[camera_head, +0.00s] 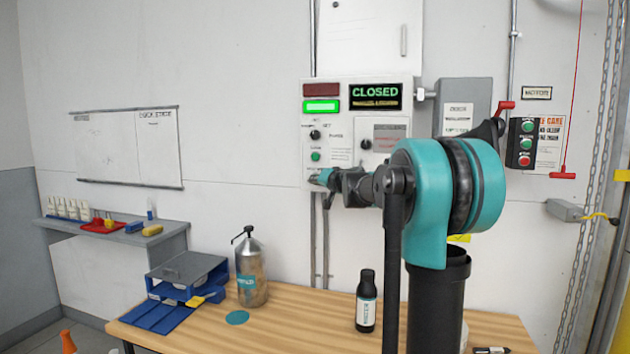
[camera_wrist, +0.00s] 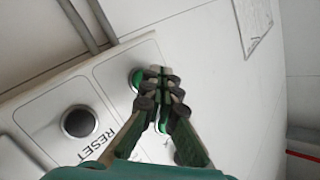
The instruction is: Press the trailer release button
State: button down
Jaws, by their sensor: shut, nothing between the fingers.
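A light grey control panel (camera_head: 345,95) hangs on the wall, with a green button (camera_head: 315,156) and a dark knob (camera_head: 315,134) on its left side. My gripper (camera_head: 318,178) is at the panel's lower left, just below that green button. In the wrist view my gripper (camera_wrist: 164,78) is shut and empty, its fingertips in front of a green button (camera_wrist: 135,77) that they partly hide. I cannot tell whether they touch it. A dark round control (camera_wrist: 78,122) marked RESET sits beside it. No label reading trailer release is legible.
The panel shows a lit green lamp (camera_head: 321,106) and a CLOSED display (camera_head: 375,97). A black button box (camera_head: 522,142) is at right. Below, a wooden table (camera_head: 290,320) holds a metal pump bottle (camera_head: 251,275) and a dark bottle (camera_head: 366,300).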

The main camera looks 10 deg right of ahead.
jog(key=shift+w, duration=0.15)
jog(key=shift+w+d, duration=0.15)
jog(key=shift+w, duration=0.1)
jog(key=shift+w+d, duration=0.2)
jog(key=shift+w, duration=0.2)
dwell(0.9)
jog(key=shift+s, duration=0.1)
jog(key=shift+s+a, duration=0.35)
jog(key=shift+s, duration=0.35)
jog(key=shift+s+a, duration=0.35)
jog(key=shift+s, duration=0.4)
jog(key=shift+s+a, duration=0.35)
jog(key=shift+s, duration=0.45)
jog(key=shift+s+a, duration=0.35)
jog(key=shift+s, duration=0.4)
